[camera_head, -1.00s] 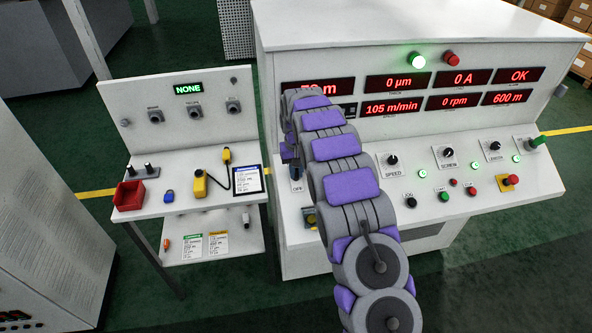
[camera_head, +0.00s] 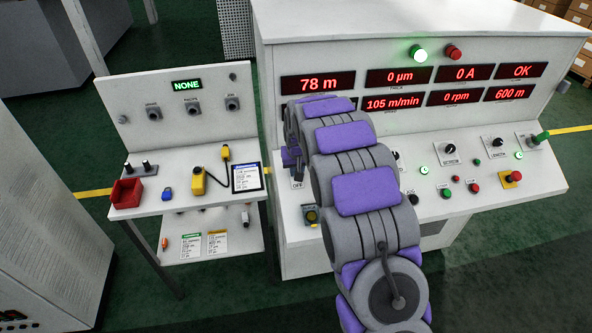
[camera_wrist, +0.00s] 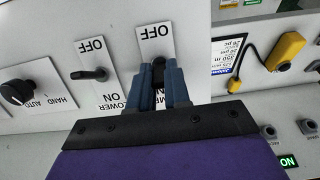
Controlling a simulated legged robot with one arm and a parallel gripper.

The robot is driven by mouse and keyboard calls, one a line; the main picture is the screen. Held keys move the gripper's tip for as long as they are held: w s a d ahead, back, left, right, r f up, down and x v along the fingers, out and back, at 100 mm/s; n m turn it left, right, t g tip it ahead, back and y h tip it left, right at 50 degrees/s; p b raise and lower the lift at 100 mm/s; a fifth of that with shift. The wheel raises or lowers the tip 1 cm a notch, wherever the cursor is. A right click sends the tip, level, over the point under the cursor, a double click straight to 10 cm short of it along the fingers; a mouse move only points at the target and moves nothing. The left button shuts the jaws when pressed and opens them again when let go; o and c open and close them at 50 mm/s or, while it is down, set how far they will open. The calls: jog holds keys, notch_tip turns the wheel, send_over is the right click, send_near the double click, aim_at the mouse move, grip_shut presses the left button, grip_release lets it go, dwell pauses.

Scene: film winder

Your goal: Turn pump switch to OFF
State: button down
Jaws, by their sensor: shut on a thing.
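In the wrist view, the pump switch (camera_wrist: 158,62) is a small dark lever on a white plate, seen upside down. An OFF label shows beyond it, and its ON label is mostly covered. My gripper (camera_wrist: 165,78) has its two blue fingers close around the lever and is shut on it. The fingers hide most of the lever, so I cannot tell its exact angle. In the head view, my arm covers the switch, and only part of its OFF plate (camera_head: 297,184) shows.
Beside it in the wrist view are the blower switch (camera_wrist: 95,75), its black lever lying sideways, and the HAND/AUTO knob (camera_wrist: 18,92). In the head view, a side table (camera_head: 190,178) holds a red bin (camera_head: 126,193) and a yellow device (camera_head: 198,182). Red displays line the console.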

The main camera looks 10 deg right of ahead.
jog(key=t+b, duration=0.1)
jog(key=s+f+t+b, duration=0.1)
jog(key=t, duration=0.1)
jog(key=t+b, duration=0.1)
jog(key=shift+s+f, duration=0.15)
jog(key=shift+s, duration=0.2)
jog(key=shift+s+f+t+b, duration=0.1)
jog(key=shift+t+b, duration=0.5)
jog(key=shift+t, duration=0.6)
jog(key=shift+f, duration=0.1)
jog(key=c, duration=1.1)
grip_release()
jog(key=shift+s+r, duration=0.1)
jog(key=shift+r, duration=0.15)
jog(key=v, duration=0.8)
jog(key=p+v, duration=0.1)
jog(key=v, duration=0.8)
jog(key=shift+s+f, duration=0.2)
jog(key=shift+f, duration=0.1)
